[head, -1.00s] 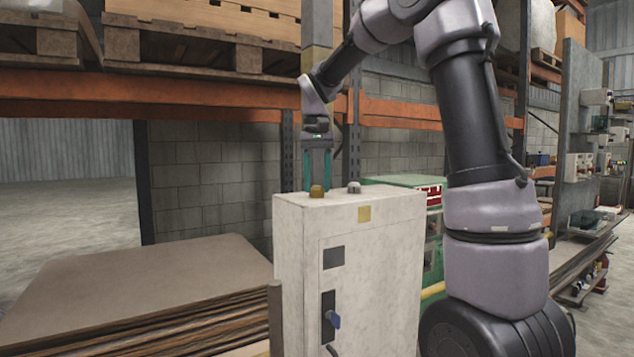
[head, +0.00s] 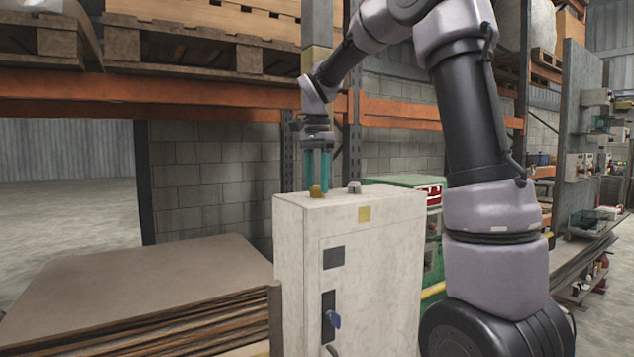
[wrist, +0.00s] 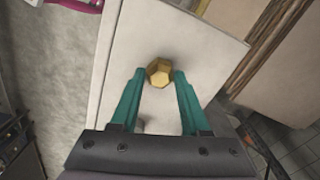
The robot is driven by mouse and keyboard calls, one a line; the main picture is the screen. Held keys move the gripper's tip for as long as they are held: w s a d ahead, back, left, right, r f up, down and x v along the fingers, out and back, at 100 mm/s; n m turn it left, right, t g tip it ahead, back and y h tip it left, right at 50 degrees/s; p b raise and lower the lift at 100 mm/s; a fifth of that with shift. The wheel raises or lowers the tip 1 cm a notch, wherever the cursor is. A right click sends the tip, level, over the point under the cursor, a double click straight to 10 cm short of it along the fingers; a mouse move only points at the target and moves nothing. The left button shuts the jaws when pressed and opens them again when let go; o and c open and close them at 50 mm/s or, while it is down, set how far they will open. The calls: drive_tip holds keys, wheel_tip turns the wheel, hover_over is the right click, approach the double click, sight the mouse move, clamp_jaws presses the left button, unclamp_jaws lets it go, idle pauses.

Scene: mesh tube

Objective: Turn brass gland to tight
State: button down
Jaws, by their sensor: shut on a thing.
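The brass gland (head: 315,192) is a small hexagonal fitting on top of the pale grey cabinet (head: 347,268), near its left end. In the wrist view the gland (wrist: 159,71) shows its hex faces between my teal fingertips. My gripper (head: 318,186) points straight down onto the gland and is shut on it. The wrist view shows my gripper (wrist: 159,76) with one fingertip against each side of the gland. The gland's lower part and thread are hidden, so I cannot tell how far in it sits.
A second, grey fitting (head: 354,187) stands on the cabinet top just right of the gland. Stacked sheets (head: 140,300) lie to the left, a green box (head: 405,181) stands behind right, and orange rack beams (head: 200,105) cross behind.

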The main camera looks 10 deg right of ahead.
sight(317, 186)
drive_tip(key=shift+m, duration=0.4)
drive_tip(key=shift+c, duration=1.9)
unclamp_jaws()
wheel_tip(317, 186, up, 11)
drive_tip(key=shift+f, duration=0.1)
